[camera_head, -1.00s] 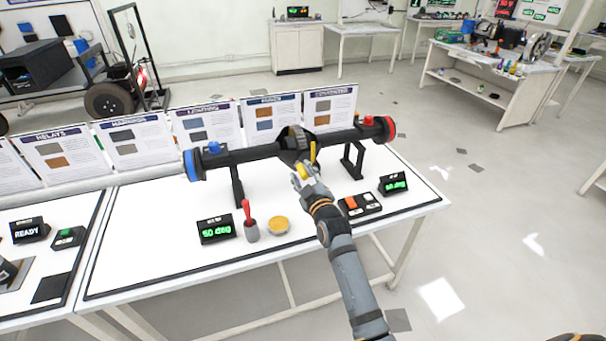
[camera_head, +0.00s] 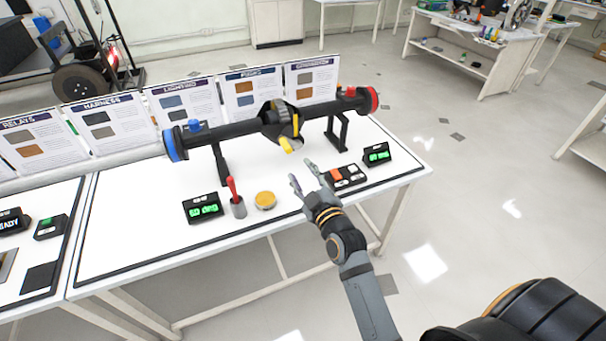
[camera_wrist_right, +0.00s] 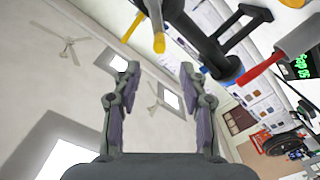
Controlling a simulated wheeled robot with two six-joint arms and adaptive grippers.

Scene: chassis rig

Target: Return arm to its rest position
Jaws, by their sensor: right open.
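My right gripper (camera_head: 305,181) is open and empty, above the front right part of the table. In the right wrist view its two fingers (camera_wrist_right: 158,95) are spread with nothing between them. The black axle rig (camera_head: 240,130) stands on the white table behind it, with a blue left end, a red right end and a yellow handle (camera_head: 289,145) at its middle. The gripper is apart from the handle, which also shows at the top of the right wrist view (camera_wrist_right: 158,40). My left gripper is not in view.
A green display (camera_head: 203,208), a red-handled tool in a grey holder (camera_head: 238,206) and a round yellow-topped item (camera_head: 265,200) stand left of the gripper. A button box (camera_head: 344,178) and a small display (camera_head: 377,154) lie to its right. Open floor lies right of the table.

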